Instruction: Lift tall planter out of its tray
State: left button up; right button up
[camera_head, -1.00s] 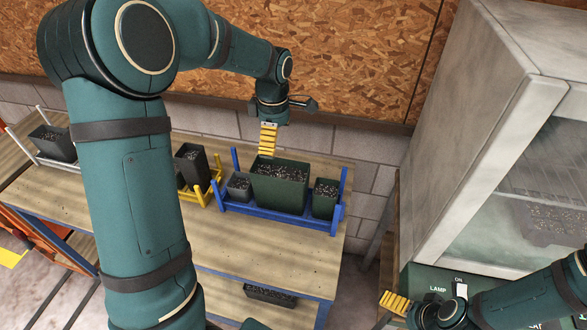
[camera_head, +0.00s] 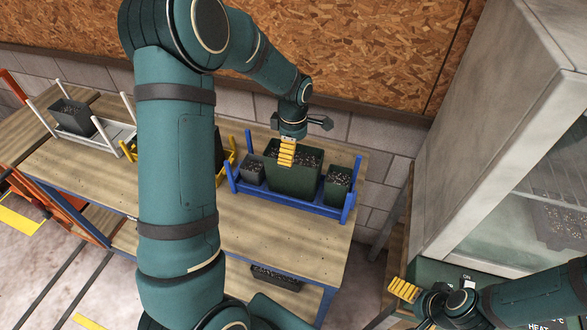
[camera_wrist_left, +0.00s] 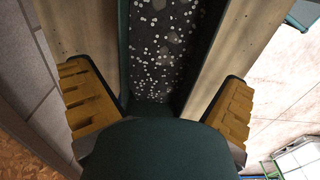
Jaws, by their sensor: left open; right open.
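A tall dark green planter (camera_head: 293,179) full of speckled soil stands upright in a blue tray (camera_head: 290,204), between two smaller pots (camera_head: 252,169) (camera_head: 338,186). My left gripper (camera_head: 287,153) points down over this planter in the head view, its yellow fingers in front of the soil. In the left wrist view its open fingers (camera_wrist_left: 160,105) stand apart, with soil and a dark green wall (camera_wrist_left: 124,50) showing between them. Whether they touch the planter I cannot tell. My right gripper (camera_head: 404,290) is open and empty at the lower right.
A yellow tray (camera_head: 232,150) is partly hidden behind my left arm. A white tray (camera_head: 112,137) with a dark pot (camera_head: 75,117) stands at the left. A grey cabinet (camera_head: 490,150) rises at the right. The wooden bench top (camera_head: 290,240) is clear before the blue tray.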

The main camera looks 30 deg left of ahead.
aim_at(301, 182)
pick_arm(q)
notch_tip(301, 182, down, 4)
jog(key=shift+r, duration=0.25)
jog(key=c, duration=1.1)
jog(key=shift+r, duration=0.1)
